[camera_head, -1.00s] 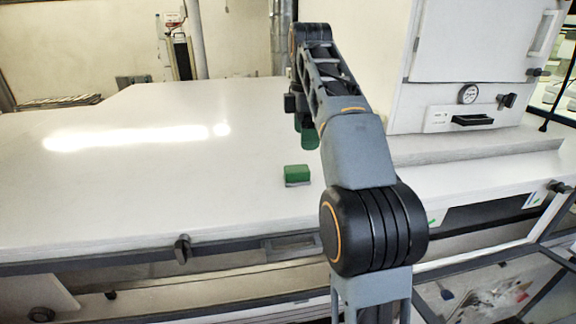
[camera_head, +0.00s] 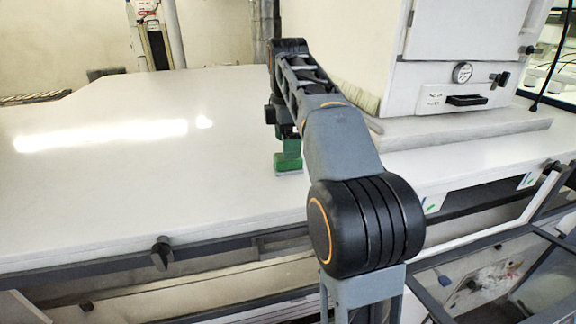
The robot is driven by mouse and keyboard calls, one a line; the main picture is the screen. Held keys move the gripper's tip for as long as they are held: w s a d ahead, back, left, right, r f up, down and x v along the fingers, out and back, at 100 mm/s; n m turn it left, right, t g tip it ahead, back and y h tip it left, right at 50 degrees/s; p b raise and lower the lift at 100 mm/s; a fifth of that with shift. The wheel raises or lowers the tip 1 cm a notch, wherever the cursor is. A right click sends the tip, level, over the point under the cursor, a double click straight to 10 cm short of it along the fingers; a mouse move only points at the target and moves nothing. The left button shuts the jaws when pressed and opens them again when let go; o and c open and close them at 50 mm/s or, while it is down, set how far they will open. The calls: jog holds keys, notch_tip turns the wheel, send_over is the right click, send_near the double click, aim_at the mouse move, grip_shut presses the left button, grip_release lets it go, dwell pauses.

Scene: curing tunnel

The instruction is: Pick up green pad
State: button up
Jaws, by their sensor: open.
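The green pad (camera_head: 287,164) sits on the white tabletop, with a thin pale layer under its green top. My gripper (camera_head: 290,146) has green fingers and hangs just above and slightly behind the pad in the picture. It is open, and I see nothing held in it. The fingers overlap the pad's upper part in this view, so I cannot tell whether they touch it or stand around it. My arm hides the area to the right of the gripper.
The white table (camera_head: 110,180) is clear to the left, with a bright reflection on it. A white cabinet (camera_head: 470,45) with a gauge (camera_head: 462,73) stands on a raised slab (camera_head: 460,127) at the right. A dark knob (camera_head: 162,252) projects from the table's front edge.

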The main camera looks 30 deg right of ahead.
aim_at(288, 163)
jog(key=shift+s+f, duration=0.15)
jog(key=shift+f, duration=2.35)
jog(key=shift+c, duration=0.2)
jog(key=c, duration=1)
jog(key=shift+r, duration=0.1)
